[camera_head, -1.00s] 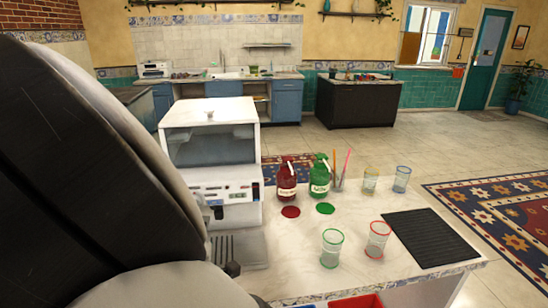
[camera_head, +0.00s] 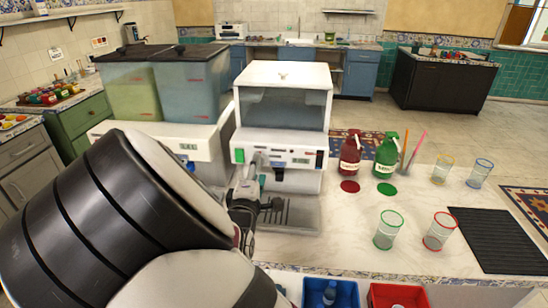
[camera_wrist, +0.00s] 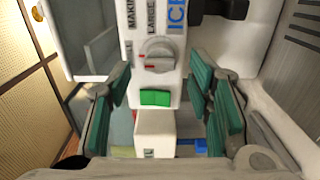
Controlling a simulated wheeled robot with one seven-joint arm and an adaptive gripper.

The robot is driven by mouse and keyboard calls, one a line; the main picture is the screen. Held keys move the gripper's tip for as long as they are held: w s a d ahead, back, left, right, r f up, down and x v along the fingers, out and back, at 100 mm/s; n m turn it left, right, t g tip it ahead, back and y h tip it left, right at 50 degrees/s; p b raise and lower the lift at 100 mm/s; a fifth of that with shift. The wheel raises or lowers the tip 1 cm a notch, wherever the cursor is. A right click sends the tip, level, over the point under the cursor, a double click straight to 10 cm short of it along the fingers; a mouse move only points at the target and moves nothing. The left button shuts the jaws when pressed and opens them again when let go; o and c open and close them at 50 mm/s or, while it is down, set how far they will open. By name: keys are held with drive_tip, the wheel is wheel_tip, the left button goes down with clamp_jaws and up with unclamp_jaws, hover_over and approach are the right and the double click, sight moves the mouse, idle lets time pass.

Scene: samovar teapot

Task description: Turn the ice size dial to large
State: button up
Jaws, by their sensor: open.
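The ice machine (camera_head: 283,100) is a white box with a clear upper bin and a front control strip. In the wrist view its round grey dial (camera_wrist: 158,54) has red marks near its left side. Sideways lettering above it includes "LARGE", "ICE" and part of "MAKING". A green rocker switch (camera_wrist: 155,97) sits below the dial. My gripper (camera_wrist: 160,82) is open, with teal pads left and right of the strip. Nothing is between them except the panel behind. In the head view my gripper (camera_head: 245,192) is before the machine's left front; the dial is too small to make out there.
Red (camera_head: 350,154) and green (camera_head: 386,157) syrup bottles stand right of the machine. Several glasses and a black ribbed mat (camera_head: 500,238) are farther right. A two-tank drink dispenser (camera_head: 185,85) stands close on the left. The counter middle is clear.

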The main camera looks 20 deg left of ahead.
drive_tip(key=shift+x, duration=1.5)
clamp_jaws()
drive_tip(key=m+p, duration=0.3)
drive_tip(key=m, duration=1)
drive_tip(key=shift+m, duration=0.4)
